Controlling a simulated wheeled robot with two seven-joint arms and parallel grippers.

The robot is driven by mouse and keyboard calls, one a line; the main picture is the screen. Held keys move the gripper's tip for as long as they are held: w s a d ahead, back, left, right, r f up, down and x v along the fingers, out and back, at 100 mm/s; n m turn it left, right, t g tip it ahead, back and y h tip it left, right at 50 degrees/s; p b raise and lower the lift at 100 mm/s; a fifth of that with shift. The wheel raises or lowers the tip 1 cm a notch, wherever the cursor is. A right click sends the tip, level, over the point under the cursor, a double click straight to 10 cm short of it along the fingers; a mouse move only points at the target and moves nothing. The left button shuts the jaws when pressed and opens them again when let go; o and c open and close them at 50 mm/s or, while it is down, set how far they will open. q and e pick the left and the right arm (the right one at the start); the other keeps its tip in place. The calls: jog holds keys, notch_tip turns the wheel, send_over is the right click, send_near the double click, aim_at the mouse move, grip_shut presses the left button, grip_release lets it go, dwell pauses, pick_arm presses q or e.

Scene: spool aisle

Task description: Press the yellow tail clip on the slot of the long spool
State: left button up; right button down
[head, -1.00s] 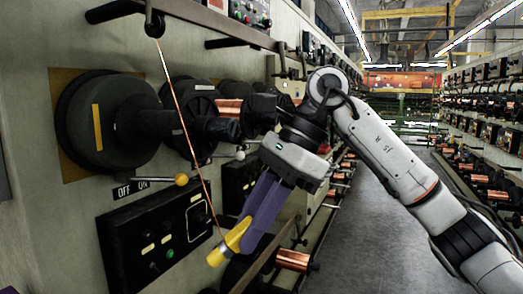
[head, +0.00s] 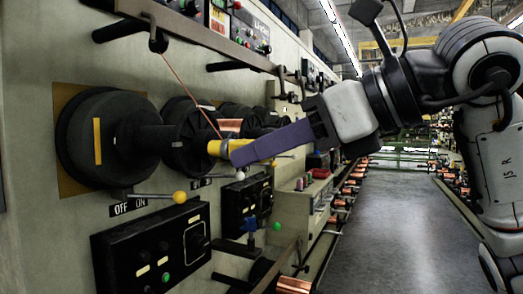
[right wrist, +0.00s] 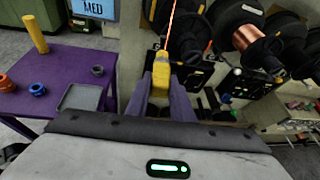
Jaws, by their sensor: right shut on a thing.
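My right gripper (head: 234,152), with purple fingers, is shut on the yellow tail clip (head: 216,148). In the right wrist view the clip (right wrist: 161,74) sits between the two fingertips (right wrist: 161,92). A thin copper wire (head: 185,88) runs from a hook on the upper rail down to the clip. The clip appears in front of a copper-wound spool (head: 230,124); I cannot tell whether they touch. A large dark flanged spool (head: 80,135) with a yellow strip (head: 97,141) is at left. My left gripper is not in view.
A black control panel (head: 150,250) and a yellow-knobbed lever (head: 180,197) are below the spools. The aisle floor (head: 385,220) is clear at right. The right wrist view shows a purple table (right wrist: 62,75) with rings, a tray and a yellow cylinder.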

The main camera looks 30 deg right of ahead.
aim_at(239, 139)
jog(key=shift+r, duration=0.15)
jog(key=shift+w+a, duration=0.2)
jog(key=shift+w, duration=0.05)
jog(key=w+a, duration=0.1)
jog(key=w+a+p, duration=0.1)
jog(key=w, duration=0.1)
jog(key=shift+p, duration=0.3)
jog(key=shift+w+a, duration=0.35)
jog(key=shift+w, duration=0.3)
jog(key=shift+w+a+p, duration=0.3)
jog(key=shift+w, duration=0.2)
dwell(0.8)
jog(key=shift+s+d, duration=0.3)
jog(key=shift+s, duration=0.05)
jog(key=shift+s+d+b, duration=0.3)
jog(key=shift+s+d, duration=0.15)
jog(key=shift+s, duration=0.25)
jog(key=shift+s+d+b, duration=0.3)
jog(key=shift+s+d, duration=0.1)
jog(key=shift+s, duration=0.35)
jog(key=shift+s+d+b, duration=0.3)
jog(key=shift+s+d, duration=0.15)
jog(key=shift+s, duration=0.25)
